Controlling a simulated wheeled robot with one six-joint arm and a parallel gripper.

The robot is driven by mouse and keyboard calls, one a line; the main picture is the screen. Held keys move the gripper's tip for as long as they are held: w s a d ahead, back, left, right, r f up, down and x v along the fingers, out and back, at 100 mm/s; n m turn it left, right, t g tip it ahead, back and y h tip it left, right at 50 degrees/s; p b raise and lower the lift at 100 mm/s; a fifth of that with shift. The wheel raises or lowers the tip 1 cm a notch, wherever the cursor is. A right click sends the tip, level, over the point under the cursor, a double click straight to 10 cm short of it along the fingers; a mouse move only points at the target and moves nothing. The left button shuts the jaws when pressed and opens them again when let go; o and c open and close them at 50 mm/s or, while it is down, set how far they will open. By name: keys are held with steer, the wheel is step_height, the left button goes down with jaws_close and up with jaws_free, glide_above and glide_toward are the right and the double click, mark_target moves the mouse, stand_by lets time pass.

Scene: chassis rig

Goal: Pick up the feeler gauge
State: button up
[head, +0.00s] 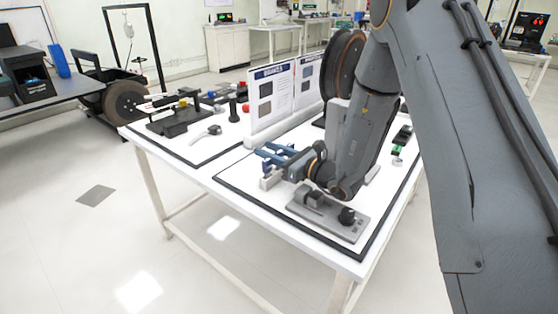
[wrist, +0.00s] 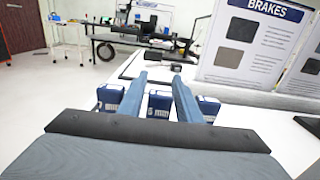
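I cannot pick out the feeler gauge for certain in either view. My gripper (head: 264,150) is above the near white table, over the brakes side, and points left in the head view. In the wrist view its two blue-grey fingers (wrist: 160,77) stand apart with nothing held between their tips. Blue blocks with pale marked faces show beside and between the finger bases there; I cannot tell whether they are part of my gripper. My arm hides part of the table's right side in the head view.
A grey plate with a black knob (head: 347,216) lies near the table's front corner. A brakes display board (head: 270,98) stands upright behind the gripper. A black fixture (head: 175,121) and a grey handled tool (head: 208,133) lie on the left half. Small items (head: 398,151) lie at right.

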jaws_close()
step_height(320, 180, up, 10)
stand_by(0.7)
